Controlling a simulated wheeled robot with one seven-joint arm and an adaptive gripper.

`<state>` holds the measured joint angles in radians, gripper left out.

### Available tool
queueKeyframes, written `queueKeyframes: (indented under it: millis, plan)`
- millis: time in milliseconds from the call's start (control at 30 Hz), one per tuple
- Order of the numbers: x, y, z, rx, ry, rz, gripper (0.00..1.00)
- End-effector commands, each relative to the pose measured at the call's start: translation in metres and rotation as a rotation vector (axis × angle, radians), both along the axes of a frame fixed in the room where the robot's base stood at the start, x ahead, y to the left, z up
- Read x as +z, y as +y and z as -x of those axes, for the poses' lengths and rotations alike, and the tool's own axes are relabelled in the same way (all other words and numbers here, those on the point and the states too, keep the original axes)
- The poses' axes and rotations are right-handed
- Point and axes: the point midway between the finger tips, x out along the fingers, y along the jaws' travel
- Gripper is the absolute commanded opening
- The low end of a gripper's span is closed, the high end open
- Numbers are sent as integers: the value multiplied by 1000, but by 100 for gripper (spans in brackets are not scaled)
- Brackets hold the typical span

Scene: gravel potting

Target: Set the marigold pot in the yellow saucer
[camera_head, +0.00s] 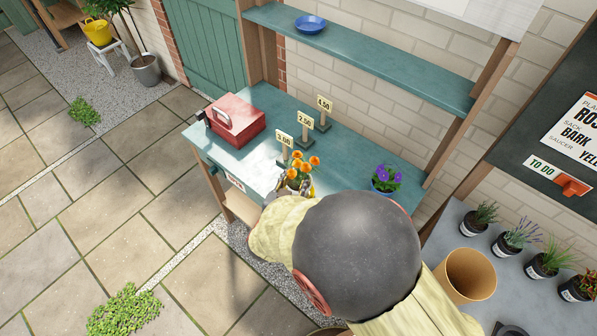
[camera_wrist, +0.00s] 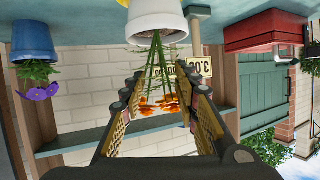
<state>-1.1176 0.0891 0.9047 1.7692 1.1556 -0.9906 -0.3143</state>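The marigold pot is white with orange flowers and stands upright on the teal bench in the head view (camera_head: 294,183), partly hidden by my arm. In the upside-down wrist view, the white pot (camera_wrist: 156,20) is at the top, with stems and orange blooms hanging down in the picture. My gripper (camera_wrist: 163,80) is open, its two padded fingers on either side of the stems and flowers; the pot lies beyond the fingertips, apart from them. A small yellow edge (camera_wrist: 123,3) shows beside the pot, perhaps the yellow saucer; whether the pot sits in it is hidden.
A blue pot of purple flowers (camera_head: 385,183) stands right on the bench. Price signs (camera_head: 305,122) stand behind the marigolds. A red cash box (camera_head: 237,122) is at the left. A blue saucer (camera_head: 310,24) lies on the shelf above.

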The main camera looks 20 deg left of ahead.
Motion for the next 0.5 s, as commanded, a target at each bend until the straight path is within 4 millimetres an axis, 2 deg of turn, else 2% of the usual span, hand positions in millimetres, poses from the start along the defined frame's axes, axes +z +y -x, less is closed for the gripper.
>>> queueKeyframes:
  millis: [33, 200, 333, 500]
  plan:
    - [7, 0, 11, 5, 0, 0, 31]
    - [20, -4, 42, 5, 0, -1, 31]
    - [26, -7, 59, 3, 0, 0, 31]
    - [30, -10, 70, 2, 0, 0, 31]
